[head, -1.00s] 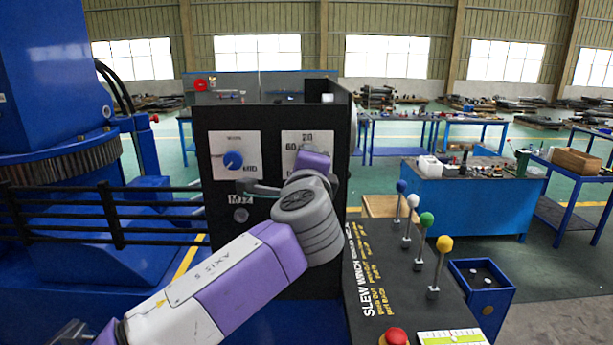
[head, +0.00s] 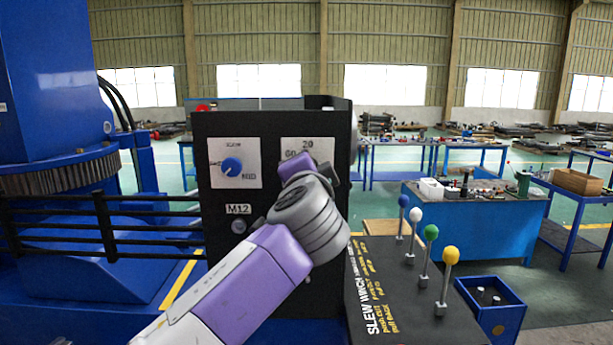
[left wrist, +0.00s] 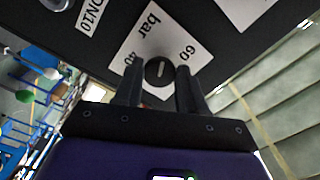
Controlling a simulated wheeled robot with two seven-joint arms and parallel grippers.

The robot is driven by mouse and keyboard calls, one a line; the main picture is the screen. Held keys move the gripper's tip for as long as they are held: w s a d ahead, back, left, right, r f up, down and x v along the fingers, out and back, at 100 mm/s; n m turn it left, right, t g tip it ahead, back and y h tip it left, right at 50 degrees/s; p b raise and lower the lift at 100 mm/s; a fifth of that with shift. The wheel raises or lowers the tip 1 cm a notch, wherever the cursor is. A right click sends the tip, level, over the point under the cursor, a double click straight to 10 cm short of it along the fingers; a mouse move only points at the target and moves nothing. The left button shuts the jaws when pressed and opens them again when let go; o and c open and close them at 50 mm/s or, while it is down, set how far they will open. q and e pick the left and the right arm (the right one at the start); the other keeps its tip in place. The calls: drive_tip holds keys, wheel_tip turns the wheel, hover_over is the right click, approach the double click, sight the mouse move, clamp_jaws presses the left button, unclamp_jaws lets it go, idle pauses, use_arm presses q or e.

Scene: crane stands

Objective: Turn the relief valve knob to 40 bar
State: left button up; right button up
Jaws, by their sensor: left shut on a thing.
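The relief valve knob (left wrist: 158,72) is round and black with a pale line across its face. It sits on a white plate (left wrist: 133,45) marked "bar", with 60 to the right and 40 to the left in the left wrist view. The line stands nearly upright in that view, between the two numbers; I cannot tell which end is the pointer. My left gripper (left wrist: 159,88) is shut on the knob, one finger on each side. In the head view my wrist hides the knob and most of its plate (head: 318,147). My right gripper is not in view.
A blue knob (head: 231,166) on another white plate is left of my wrist on the black panel (head: 270,127). A console (head: 395,290) with several coloured-ball levers stands at right. Black railings (head: 100,225) are at left. Workbenches stand behind.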

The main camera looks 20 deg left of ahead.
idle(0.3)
use_arm(q)
drive_tip(key=o, duration=1)
drive_tip(key=b+v, duration=0.1)
drive_tip(key=v, duration=0.6)
drive_tip(key=shift+s+d, duration=0.1)
drive_tip(key=shift+s, duration=0.2)
